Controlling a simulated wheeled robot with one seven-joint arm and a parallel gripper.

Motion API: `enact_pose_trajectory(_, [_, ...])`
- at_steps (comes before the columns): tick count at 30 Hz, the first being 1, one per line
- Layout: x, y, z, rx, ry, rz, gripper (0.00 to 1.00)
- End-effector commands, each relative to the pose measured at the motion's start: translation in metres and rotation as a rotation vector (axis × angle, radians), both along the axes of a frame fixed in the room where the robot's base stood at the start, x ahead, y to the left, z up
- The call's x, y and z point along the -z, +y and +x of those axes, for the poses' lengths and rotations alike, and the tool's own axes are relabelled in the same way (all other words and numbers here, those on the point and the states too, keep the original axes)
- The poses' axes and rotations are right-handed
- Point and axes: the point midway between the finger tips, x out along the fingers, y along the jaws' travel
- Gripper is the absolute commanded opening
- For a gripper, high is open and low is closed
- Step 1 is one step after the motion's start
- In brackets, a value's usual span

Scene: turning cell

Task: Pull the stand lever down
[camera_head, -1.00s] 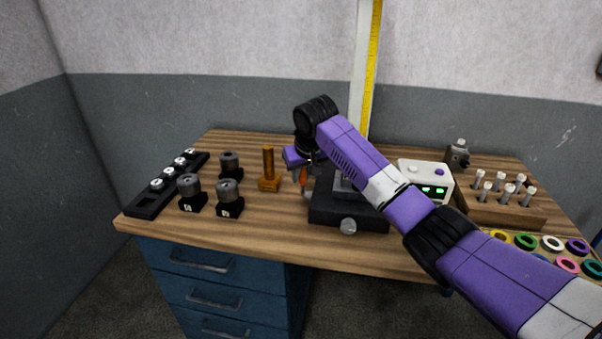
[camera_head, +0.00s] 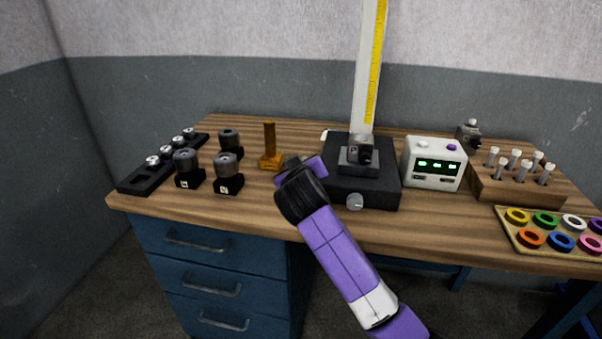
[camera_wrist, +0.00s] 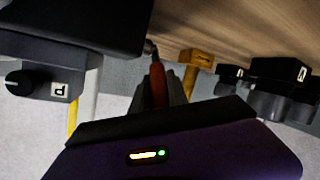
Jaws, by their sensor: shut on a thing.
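The stand has a black base (camera_head: 375,192) and a tall white column with a yellow scale (camera_head: 372,75), right of my arm. In the wrist view its black body (camera_wrist: 90,18) fills the top left. The lever is a thin dark rod ending in an orange-red handle (camera_wrist: 158,86). My gripper (camera_wrist: 166,82) is shut around this handle, just beside the stand body. In the head view my gripper (camera_head: 298,170) sits left of the stand base, and my wrist hides the fingers and the lever.
A white display box with green digits (camera_head: 435,164) and a wooden rack of pins (camera_head: 520,188) stand to the right. A tray of coloured rings (camera_head: 510,240) lies at the front right. A brass-coloured post (camera_head: 270,147) is close left of my gripper, with black holders (camera_head: 229,175) beyond.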

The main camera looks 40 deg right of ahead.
Motion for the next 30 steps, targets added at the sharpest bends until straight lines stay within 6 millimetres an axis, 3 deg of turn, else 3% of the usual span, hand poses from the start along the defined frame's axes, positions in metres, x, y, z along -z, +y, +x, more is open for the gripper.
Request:
enact_pose_trajectory(3, [0.0084, 0.0027, -0.0016, -0.001, -0.031, -0.04, 0.0])
enact_pose_trajectory(24, [0.0057, 0.0046, -0.0028, -0.001, -0.075, -0.094, 0.0])
enact_pose_trajectory(25, [0.0056, 0.0046, -0.0028, -0.001, -0.075, -0.094, 0.22])
enact_pose_trajectory(28, [0.0057, 0.0046, -0.0028, 0.0, -0.074, -0.094, 0.41])
enact_pose_trajectory(30, [0.0059, 0.0045, -0.0029, 0.0, -0.074, -0.094, 0.41])
